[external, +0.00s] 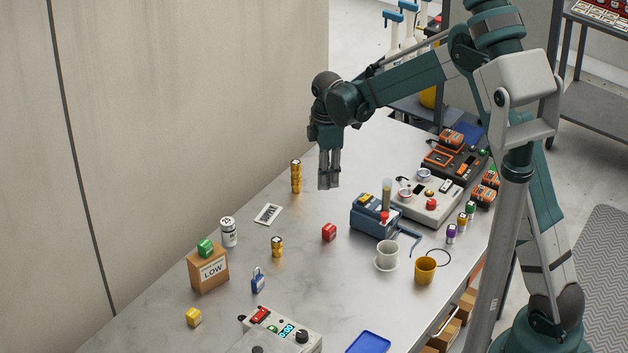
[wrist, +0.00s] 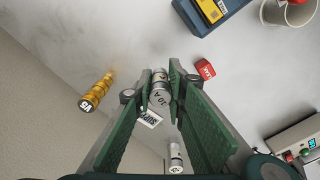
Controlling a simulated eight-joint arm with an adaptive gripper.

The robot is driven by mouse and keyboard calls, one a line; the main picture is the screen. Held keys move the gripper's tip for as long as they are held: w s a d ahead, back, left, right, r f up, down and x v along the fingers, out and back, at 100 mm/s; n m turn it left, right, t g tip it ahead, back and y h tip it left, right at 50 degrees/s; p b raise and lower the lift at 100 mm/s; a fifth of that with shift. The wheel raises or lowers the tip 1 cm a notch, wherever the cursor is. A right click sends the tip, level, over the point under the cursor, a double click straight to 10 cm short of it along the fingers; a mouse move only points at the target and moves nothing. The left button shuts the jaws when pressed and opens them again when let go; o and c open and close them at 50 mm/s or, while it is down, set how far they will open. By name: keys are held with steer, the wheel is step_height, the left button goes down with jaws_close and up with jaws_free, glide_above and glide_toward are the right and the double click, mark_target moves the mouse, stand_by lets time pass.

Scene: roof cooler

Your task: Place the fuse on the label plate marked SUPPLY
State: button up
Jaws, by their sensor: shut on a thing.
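My gripper (external: 328,184) hangs above the table, pointing down. In the wrist view, my gripper (wrist: 160,98) is shut on a metallic cylinder, the fuse (wrist: 161,88), with "10 A" on its end. The fuse cannot be made out clearly in the external view. A white label plate (external: 268,214) lies flat on the table, lower left of my gripper in the external view. In the wrist view the plate (wrist: 150,119) shows just beyond the fuse, partly covered by a finger; its lettering looks like SUPPLY. The fuse is apart from the plate.
A tall gold stack (external: 296,177) stands behind the plate. A white cylinder (external: 228,232) and a box marked LOW (external: 209,269) stand left of it. A gold cylinder (external: 277,247) and red cube (external: 329,232) are in front and right. Bare table surrounds the plate.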

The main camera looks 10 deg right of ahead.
steer(key=n, duration=0.1)
glide_above(269, 214)
steer(key=shift+r, duration=0.4)
steer(key=shift+f, duration=0.15)
steer(key=shift+f, duration=3)
steer(key=shift+f, duration=1.85)
steer(key=shift+f, duration=0.2)
steer(key=o, duration=0.7)
steer(key=shift+o, duration=1.1)
steer(key=shift+r, duration=0.15)
